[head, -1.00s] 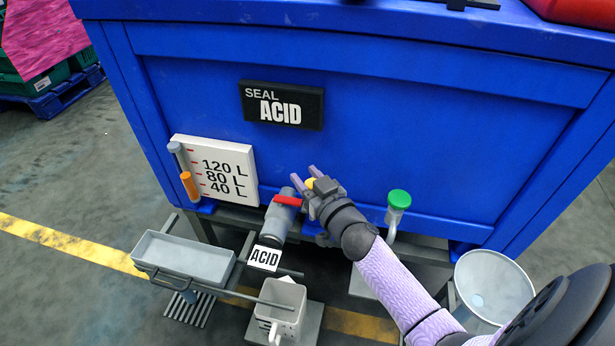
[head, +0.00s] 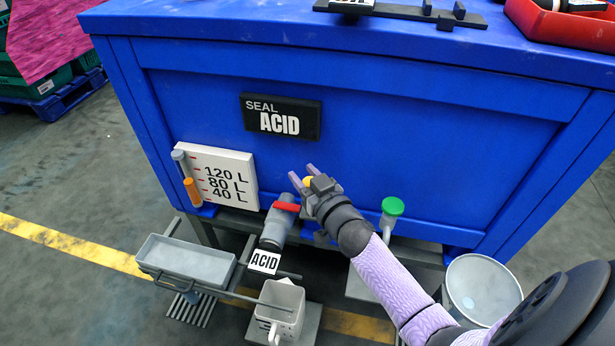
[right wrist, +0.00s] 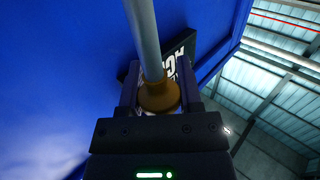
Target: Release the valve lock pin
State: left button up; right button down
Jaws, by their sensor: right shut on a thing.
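The grey valve (head: 276,228) projects from the lower front of the blue tank, with a red handle (head: 286,207) on top. My right gripper (head: 302,174) is just above and right of the red handle, shut on a small yellow knob (head: 308,183). In the right wrist view the yellow-orange knob (right wrist: 159,96) sits between the fingers, with a grey rod (right wrist: 144,38) running from it to the top edge. I take this for the lock pin. Whether the rod touches the valve cannot be told. My left gripper is not in view.
The blue tank (head: 400,130) fills the middle, with a level gauge (head: 222,175) at left. A green-capped pipe (head: 393,206) stands right of my gripper. Below are a grey tray (head: 187,260), a white jug (head: 280,308) and a bucket (head: 482,288). A red tray (head: 560,28) lies on the tank.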

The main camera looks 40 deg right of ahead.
jog(key=shift+r, duration=0.35)
jog(key=shift+c, duration=1.7)
grip_release()
jog(key=shift+o, duration=0.3)
jog(key=shift+s, duration=0.15)
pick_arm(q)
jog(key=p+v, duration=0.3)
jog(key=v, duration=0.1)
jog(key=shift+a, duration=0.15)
pick_arm(e)
jog(key=s, duration=0.9)
jog(key=shift+s+a, duration=0.3)
jog(key=shift+a, duration=0.1)
pick_arm(q)
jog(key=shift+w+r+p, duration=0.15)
jog(key=shift+p, duration=0.2)
